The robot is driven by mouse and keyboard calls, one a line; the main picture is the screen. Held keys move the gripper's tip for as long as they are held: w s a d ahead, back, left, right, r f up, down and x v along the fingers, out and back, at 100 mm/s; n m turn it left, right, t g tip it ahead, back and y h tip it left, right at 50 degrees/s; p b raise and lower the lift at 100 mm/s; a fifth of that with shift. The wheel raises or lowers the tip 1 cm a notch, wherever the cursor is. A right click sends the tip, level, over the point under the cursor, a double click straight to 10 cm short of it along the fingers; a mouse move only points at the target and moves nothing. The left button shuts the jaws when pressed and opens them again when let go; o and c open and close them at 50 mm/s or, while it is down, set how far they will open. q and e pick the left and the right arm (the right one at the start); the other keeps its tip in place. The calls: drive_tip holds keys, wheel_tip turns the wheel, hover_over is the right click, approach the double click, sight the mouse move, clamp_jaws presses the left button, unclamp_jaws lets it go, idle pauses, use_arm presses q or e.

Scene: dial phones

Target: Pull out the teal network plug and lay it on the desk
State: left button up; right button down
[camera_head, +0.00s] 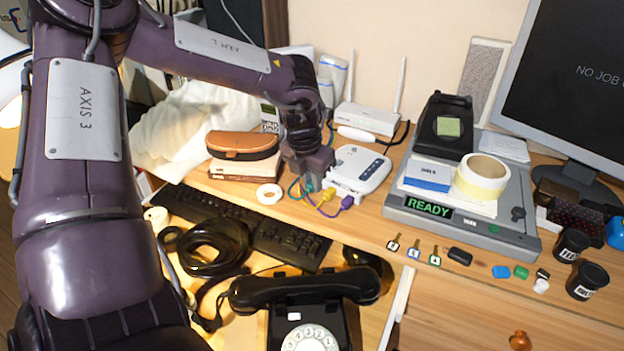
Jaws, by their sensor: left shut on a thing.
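The white network box (360,171) stands on the desk's raised shelf, with coloured plugs along its front left side. My left gripper (311,180) reaches down at the box's left end and is shut on the teal network plug, which its fingers mostly hide. A bit of teal cable (293,188) shows beside the fingers. I cannot tell whether the plug still sits in its socket. A yellow plug (327,195) and a purple plug (346,202) are just to the right, at the box. My right gripper is not in view.
A white tape roll (269,194) and a brown case on a box (243,147) lie left of the gripper. A keyboard (262,232) and black telephone (305,290) are in front. A grey device (515,215) stands right. The shelf between box and device has some bare wood.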

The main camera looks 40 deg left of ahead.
use_arm(q)
drive_tip(key=shift+s, duration=0.15)
drive_tip(key=shift+s+d+p, duration=0.1)
drive_tip(key=shift+s+p, duration=0.3)
drive_tip(key=shift+s, duration=0.35)
drive_tip(key=shift+s, duration=0.3)
drive_tip(key=shift+r+p, duration=1.45)
drive_tip(key=shift+r, duration=0.6)
drive_tip(key=shift+f, duration=0.2)
